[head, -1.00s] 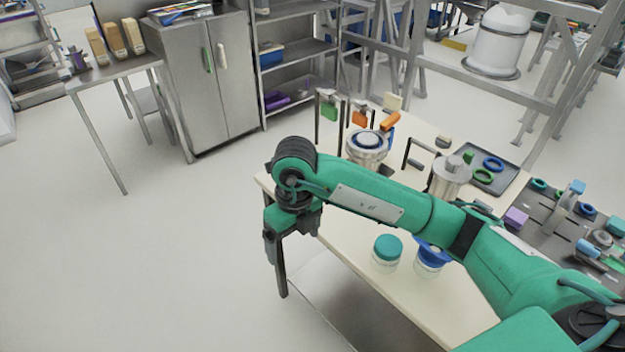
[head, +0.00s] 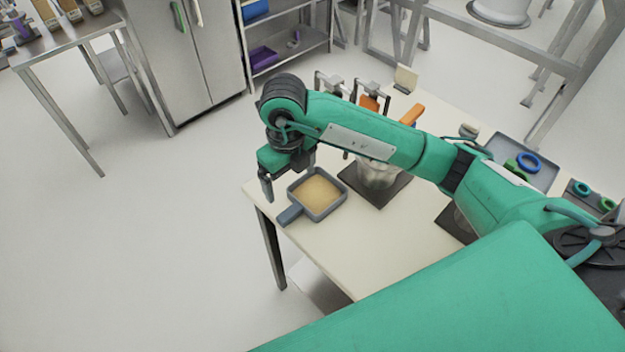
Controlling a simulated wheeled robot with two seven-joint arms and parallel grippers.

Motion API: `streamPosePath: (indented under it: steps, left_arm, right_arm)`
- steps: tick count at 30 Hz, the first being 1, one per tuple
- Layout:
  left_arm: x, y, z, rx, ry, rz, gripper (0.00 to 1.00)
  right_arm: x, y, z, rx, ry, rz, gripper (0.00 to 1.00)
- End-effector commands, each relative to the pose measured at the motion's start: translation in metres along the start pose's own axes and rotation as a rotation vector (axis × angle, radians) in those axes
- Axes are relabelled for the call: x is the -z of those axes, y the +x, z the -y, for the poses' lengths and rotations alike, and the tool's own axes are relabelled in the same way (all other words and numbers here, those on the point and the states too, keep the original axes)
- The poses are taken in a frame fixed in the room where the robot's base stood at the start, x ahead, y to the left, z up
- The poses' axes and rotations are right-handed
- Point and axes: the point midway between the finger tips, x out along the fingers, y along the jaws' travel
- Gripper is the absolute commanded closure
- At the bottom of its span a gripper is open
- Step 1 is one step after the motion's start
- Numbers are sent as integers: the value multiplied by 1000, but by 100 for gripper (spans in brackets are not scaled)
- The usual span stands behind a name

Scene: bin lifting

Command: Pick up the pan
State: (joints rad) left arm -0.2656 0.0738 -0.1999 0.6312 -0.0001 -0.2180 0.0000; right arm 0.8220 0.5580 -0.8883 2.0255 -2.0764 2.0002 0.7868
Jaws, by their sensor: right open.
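The pan (head: 332,210) is small, square and grey with a tan inside. It stands upright on the near left corner of the cream table in the head view. Its short blue-grey handle (head: 291,214) points toward the lower left, by the table edge. My right gripper (head: 283,184) hangs fingers down just above and left of the pan, near the handle. It is open and empty, and seems apart from the pan. One finger shows clearly; the other is partly hidden. My left gripper is not in view.
A metal pot (head: 377,176) on a dark plate stands right of the pan, partly behind my arm. A grey tray (head: 540,150) with coloured rings lies farther right. My green arm hides much of the table (head: 345,250). The floor to the left is clear.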

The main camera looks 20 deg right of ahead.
Motion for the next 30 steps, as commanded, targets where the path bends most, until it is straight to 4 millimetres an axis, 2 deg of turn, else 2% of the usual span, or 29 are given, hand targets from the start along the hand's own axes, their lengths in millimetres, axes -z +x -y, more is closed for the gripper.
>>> streamPosePath:
  steps: [3, 6, 9, 11, 18, 20, 24, 30]
  left_arm:
    - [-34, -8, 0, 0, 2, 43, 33]
    - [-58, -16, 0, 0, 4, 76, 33]
    - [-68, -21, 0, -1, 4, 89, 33]
    - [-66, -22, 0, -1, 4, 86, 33]
    - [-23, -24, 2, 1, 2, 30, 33]
    - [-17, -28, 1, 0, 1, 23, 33]
    - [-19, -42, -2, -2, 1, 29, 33]
    - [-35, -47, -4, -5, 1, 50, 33]
  right_arm:
    - [1, 18, 0, -1, 1, -8, 9]
    - [2, 39, 0, -1, 1, -8, 9]
    - [2, 57, 0, 0, 1, -7, 9]
    - [1, 66, 0, -1, 2, -6, 9]
    - [0, 84, 0, 0, 0, -4, 9]
    - [0, 89, 0, -2, 1, -6, 9]
    - [-2, 108, 1, -1, 2, -7, 9]
    - [-3, 131, 1, 0, 0, -4, 9]
